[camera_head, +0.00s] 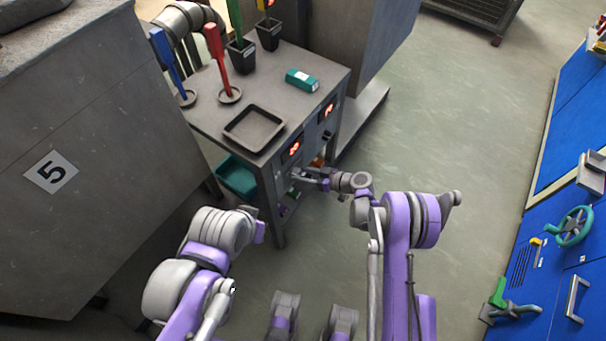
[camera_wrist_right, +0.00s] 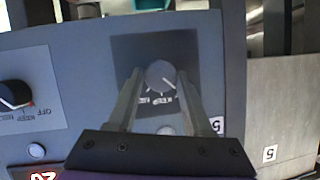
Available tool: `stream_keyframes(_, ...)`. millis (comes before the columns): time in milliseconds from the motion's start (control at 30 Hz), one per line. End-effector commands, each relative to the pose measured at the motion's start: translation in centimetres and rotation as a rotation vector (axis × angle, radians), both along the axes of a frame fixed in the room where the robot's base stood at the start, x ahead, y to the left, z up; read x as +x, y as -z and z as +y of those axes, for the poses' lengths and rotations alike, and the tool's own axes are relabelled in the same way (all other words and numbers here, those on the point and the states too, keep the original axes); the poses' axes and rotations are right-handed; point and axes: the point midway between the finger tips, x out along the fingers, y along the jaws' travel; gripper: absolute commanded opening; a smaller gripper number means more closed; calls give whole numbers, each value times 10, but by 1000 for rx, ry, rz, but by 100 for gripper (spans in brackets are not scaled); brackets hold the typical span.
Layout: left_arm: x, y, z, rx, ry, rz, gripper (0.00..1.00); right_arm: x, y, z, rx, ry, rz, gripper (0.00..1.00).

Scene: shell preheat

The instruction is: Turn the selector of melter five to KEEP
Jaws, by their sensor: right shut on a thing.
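The selector of melter five, a round grey knob (camera_wrist_right: 162,76) on a dark plate (camera_wrist_right: 190,48), shows in the right wrist view, with a tag reading 5 (camera_wrist_right: 217,126) beside it. My right gripper (camera_wrist_right: 160,84) is shut on this knob, one finger on each side. The knob's pale mark points to the lower right in that view. Upside-down lettering, including KEEP (camera_wrist_right: 163,102), lies below the knob; the right finger hides part of the label area. In the head view my right gripper (camera_head: 298,172) is at the cabinet front. My left gripper does not show.
A second selector (camera_wrist_right: 14,94) sits left of the held one. The metal table (camera_head: 325,72) carries an empty tray (camera_head: 254,129), a teal box (camera_head: 302,80) and tools in holders. Red displays (camera_head: 293,149) glow on its front. Floor to the right is clear.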

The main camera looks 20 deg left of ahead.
Motion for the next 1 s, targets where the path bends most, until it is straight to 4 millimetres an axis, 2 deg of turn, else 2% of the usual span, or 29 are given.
stream_keyframes(367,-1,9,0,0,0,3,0,0,2,0,16,-1,43,0)
stream_keyframes(567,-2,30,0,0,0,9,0,1,5,-1,56,0,153,0)
stream_keyframes(1000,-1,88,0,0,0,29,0,4,8,-2,180,0,496,0)
